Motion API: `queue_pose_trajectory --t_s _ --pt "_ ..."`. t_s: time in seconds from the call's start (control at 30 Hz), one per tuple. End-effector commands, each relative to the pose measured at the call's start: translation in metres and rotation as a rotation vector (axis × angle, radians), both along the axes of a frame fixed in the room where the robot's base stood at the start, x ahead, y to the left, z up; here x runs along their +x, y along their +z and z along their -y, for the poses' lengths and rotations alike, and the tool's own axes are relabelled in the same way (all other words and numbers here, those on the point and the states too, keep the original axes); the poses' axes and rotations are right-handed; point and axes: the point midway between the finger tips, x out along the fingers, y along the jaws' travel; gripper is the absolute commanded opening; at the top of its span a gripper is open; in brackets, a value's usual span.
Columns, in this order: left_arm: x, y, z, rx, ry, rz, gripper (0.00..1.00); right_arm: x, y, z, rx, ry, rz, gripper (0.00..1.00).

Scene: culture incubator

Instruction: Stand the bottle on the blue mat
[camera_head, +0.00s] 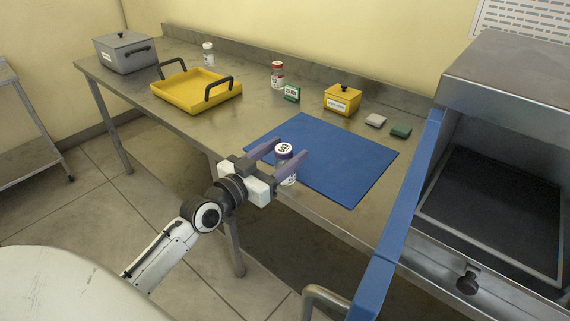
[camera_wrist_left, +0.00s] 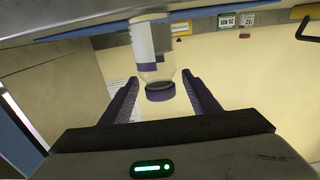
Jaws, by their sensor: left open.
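The bottle (camera_head: 284,151) has a white, marked cap top with a purple rim and a pale label. It looks upright at the near edge of the blue mat (camera_head: 345,155); whether its base is fully on the mat I cannot tell. My left gripper (camera_head: 293,147) is open, with its purple fingers on either side of the bottle. In the left wrist view, which looks upside down, the bottle (camera_wrist_left: 152,50) sits between the spread fingers (camera_wrist_left: 161,74), with visible gaps beside its purple cap. My right gripper is not in view.
A yellow tray (camera_head: 190,103), grey lidded box (camera_head: 124,67), white bottle (camera_head: 208,54), red-capped bottle (camera_head: 277,76), green timer (camera_head: 292,93) and yellow box (camera_head: 342,104) stand on the steel table. The incubator (camera_head: 495,200) is at right. Most of the mat is clear.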

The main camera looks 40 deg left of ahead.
Motion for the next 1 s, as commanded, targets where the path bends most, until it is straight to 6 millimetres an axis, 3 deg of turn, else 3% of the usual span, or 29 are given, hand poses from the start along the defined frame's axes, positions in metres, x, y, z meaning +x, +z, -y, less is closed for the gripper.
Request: queue_pose_trajectory --t_s 0.23,0.5,0.57,0.77,1.0 --pt "0.002 0.0 0.001 0.0 -0.001 0.0 0.56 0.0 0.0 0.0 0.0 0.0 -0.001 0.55" --pt "0.002 0.0 0.0 0.0 0.0 0.0 0.12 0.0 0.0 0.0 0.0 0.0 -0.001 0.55" --pt "0.002 0.0 0.0 0.0 0.0 0.001 0.06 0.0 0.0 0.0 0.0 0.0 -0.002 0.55" --pt "0.002 0.003 0.0 0.0 0.0 0.003 0.06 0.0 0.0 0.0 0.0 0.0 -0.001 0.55" --pt "0.002 0.043 0.0 -0.001 0.0 0.008 0.06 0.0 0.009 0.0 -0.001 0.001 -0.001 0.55"
